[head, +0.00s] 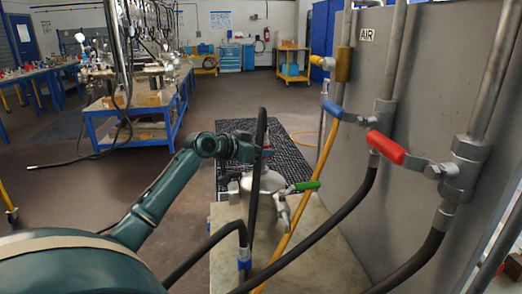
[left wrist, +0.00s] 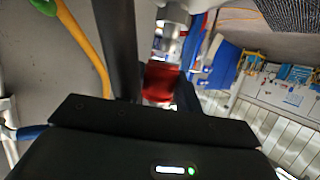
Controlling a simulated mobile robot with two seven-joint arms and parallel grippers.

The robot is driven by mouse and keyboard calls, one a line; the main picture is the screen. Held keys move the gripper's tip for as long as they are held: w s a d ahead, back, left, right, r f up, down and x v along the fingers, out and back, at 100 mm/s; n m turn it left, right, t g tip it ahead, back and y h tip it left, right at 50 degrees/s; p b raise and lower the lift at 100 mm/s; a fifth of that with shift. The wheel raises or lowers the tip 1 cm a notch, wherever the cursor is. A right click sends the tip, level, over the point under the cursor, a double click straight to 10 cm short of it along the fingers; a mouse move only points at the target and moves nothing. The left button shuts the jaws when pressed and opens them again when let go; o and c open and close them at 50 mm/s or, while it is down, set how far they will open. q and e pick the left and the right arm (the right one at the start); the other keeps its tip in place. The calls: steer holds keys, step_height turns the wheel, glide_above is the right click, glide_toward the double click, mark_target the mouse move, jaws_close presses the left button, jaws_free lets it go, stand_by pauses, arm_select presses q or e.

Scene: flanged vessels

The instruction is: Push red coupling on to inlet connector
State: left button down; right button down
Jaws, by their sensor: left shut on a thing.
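The red coupling (left wrist: 161,82) shows between the fingers of my left gripper in the left wrist view. In the head view only a sliver of red shows beside the black hose. My left gripper (head: 257,152) is shut on the red coupling, above the metal flanged vessel (head: 262,184). A black hose (head: 261,125) loops up at the gripper and hides part of it. I cannot make out the inlet connector, or tell whether the coupling touches it. My right gripper is in neither view.
The vessel stands on a pale bench top (head: 325,255), with a green-handled valve (head: 305,186) at its right. A blue coupling (head: 244,263) is on a hose in front. A grey panel (head: 435,85) at the right carries a red valve handle (head: 385,147) and a blue valve handle (head: 332,109).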

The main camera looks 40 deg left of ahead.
mark_target(261, 162)
arm_select(q)
steer(key=shift+r, duration=0.1)
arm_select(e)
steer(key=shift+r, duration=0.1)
arm_select(q)
steer(key=shift+f, duration=0.2)
